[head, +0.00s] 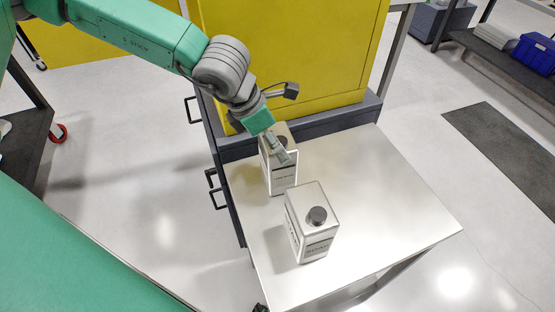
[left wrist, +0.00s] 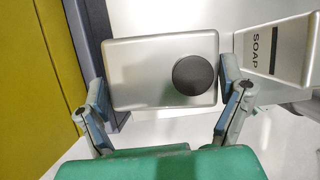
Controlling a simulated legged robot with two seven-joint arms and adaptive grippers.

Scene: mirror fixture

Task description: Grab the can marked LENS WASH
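Two light grey rectangular cans with dark round caps stand upright on a metal table. The farther can (head: 283,180) is partly covered by my left gripper (head: 274,152) in the head view; its label is too small to read. In the left wrist view this can (left wrist: 140,75) shows its top and cap between the two fingers of my left gripper (left wrist: 163,98). The fingers are spread, one at each side; I cannot tell whether they touch it. The nearer can (head: 318,215) is marked SOAP, and it also shows in the left wrist view (left wrist: 284,50). My right gripper is out of view.
The metal table top (head: 390,200) is clear to the right of the cans. A yellow cabinet (head: 290,50) on a dark grey base stands right behind the farther can. Drawer handles (head: 217,198) stick out at the table's left. A blue crate (head: 535,52) lies far right.

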